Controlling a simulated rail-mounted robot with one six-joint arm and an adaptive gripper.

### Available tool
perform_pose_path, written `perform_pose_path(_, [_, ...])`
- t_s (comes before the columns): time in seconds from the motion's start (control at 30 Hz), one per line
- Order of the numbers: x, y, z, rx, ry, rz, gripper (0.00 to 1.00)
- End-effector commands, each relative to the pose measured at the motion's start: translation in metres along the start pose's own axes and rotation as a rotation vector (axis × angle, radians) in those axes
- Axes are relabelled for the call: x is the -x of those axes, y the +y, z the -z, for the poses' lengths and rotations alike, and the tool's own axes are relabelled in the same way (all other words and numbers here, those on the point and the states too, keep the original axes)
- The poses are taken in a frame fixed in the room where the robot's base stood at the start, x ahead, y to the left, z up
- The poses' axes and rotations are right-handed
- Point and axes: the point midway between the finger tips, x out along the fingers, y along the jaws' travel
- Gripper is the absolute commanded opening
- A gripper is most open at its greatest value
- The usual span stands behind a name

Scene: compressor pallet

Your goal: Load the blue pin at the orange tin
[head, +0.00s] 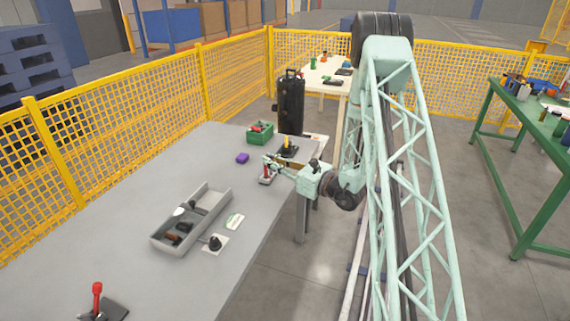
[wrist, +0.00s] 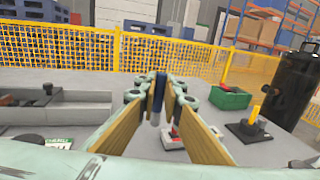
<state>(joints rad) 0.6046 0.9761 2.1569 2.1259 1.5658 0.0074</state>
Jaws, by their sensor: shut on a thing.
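My gripper (head: 272,167) is above the far part of the grey table, beside a small red-handled lever (head: 265,178). In the wrist view, my gripper (wrist: 159,98) has its tan pads closed on the dark blue pin (wrist: 158,93), which is held upright between the fingertips. I cannot make out the pin in the head view. I cannot identify the orange tin for certain.
The grey table (head: 130,200) holds a grey divided tray (head: 207,222), a purple block (head: 242,158), a green crate (head: 260,132), a yellow-handled lever (head: 288,147) and a near red lever (head: 97,296). Yellow fencing (head: 150,110) encloses the area.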

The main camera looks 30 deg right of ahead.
Motion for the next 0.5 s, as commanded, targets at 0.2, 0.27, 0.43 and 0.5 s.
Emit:
perform_pose_path(0.2, [-0.022, 0.044, -0.018, -0.001, 0.0, 0.018, 0.0])
perform_pose_path(0.27, [-0.028, 0.056, -0.022, -0.001, 0.0, 0.023, 0.0])
perform_pose_path(0.43, [-0.039, 0.088, -0.033, 0.0, 0.0, 0.04, 0.0])
perform_pose_path(0.5, [-0.043, 0.101, -0.037, -0.001, 0.001, 0.047, 0.0])
